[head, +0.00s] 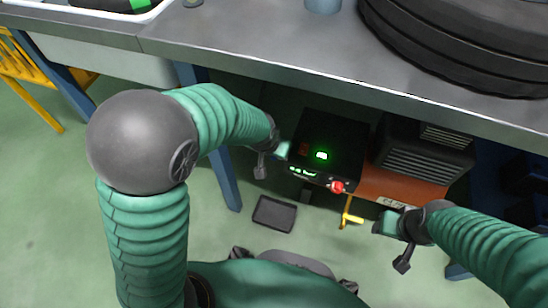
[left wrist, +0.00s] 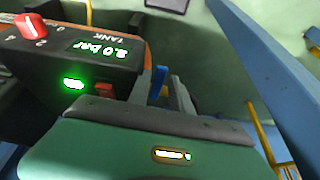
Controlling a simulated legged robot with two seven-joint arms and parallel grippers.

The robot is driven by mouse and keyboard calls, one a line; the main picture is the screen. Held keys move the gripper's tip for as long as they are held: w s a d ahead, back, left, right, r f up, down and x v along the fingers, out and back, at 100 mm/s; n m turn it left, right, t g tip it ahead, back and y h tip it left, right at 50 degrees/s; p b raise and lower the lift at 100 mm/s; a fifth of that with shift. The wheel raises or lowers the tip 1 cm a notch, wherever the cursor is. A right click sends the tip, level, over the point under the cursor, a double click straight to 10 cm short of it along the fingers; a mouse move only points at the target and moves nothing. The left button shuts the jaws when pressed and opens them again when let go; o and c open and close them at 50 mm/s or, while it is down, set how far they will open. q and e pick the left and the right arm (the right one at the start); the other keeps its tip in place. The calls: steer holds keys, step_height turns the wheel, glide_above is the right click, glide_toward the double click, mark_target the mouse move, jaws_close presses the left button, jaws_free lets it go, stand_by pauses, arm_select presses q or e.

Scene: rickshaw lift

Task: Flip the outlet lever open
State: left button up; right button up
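A black compressor unit (head: 330,140) stands under the bench, with a lit green display and a red knob (head: 337,187) on its front. A yellow lever (head: 350,214) sticks out below the knob.
The grey workbench (head: 240,50) overhangs the unit and carries a stacked black tyre (head: 470,40). A blue bench leg (head: 226,180) stands left of the unit. A dark tray (head: 274,213) lies on the green floor. An orange part with a ribbed black block (head: 420,150) sits to the right.

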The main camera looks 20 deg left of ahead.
arm_select(q)
steer(key=shift+w+f, duration=0.15)
steer(key=shift+f, duration=0.1)
steer(key=shift+c, duration=0.2)
jaws_close()
stand_by(1.1)
